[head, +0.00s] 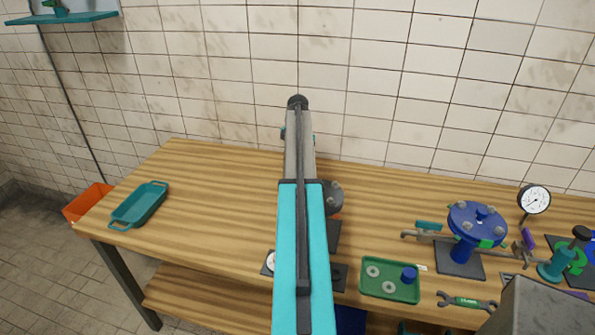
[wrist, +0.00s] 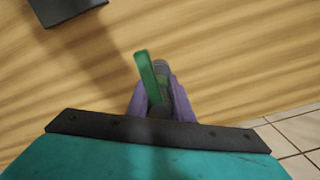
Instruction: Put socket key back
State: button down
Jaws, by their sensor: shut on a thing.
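In the wrist view my gripper (wrist: 160,86) has its purple fingers closed around a tool with a green bar (wrist: 149,76) and a grey round part behind it, which I take to be the socket key. The tool is over the bare wooden bench top; I cannot tell its height above the wood. In the head view my own arm reaches over the bench and hides the gripper and the tool. I cannot make out a clear resting place for the key.
A dark plate (wrist: 66,8) shows at the wrist view's upper left. The bench (head: 215,215) holds a teal tray (head: 124,221), a green parts tray (head: 388,292), a spanner (head: 466,301), a blue flange (head: 477,216) and a gauge (head: 534,199). The bench's left part is mostly clear.

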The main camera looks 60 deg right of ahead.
jog(key=shift+f, duration=0.15)
jog(key=shift+f+p, duration=0.7)
jog(key=shift+f, duration=1.05)
jog(key=shift+f, duration=0.15)
jog(key=c, duration=1.6)
grip_release()
jog(key=shift+o, duration=0.2)
jog(key=shift+s+r+b, duration=0.1)
jog(key=shift+r+b, duration=2.2)
jog(key=shift+r, duration=3.85)
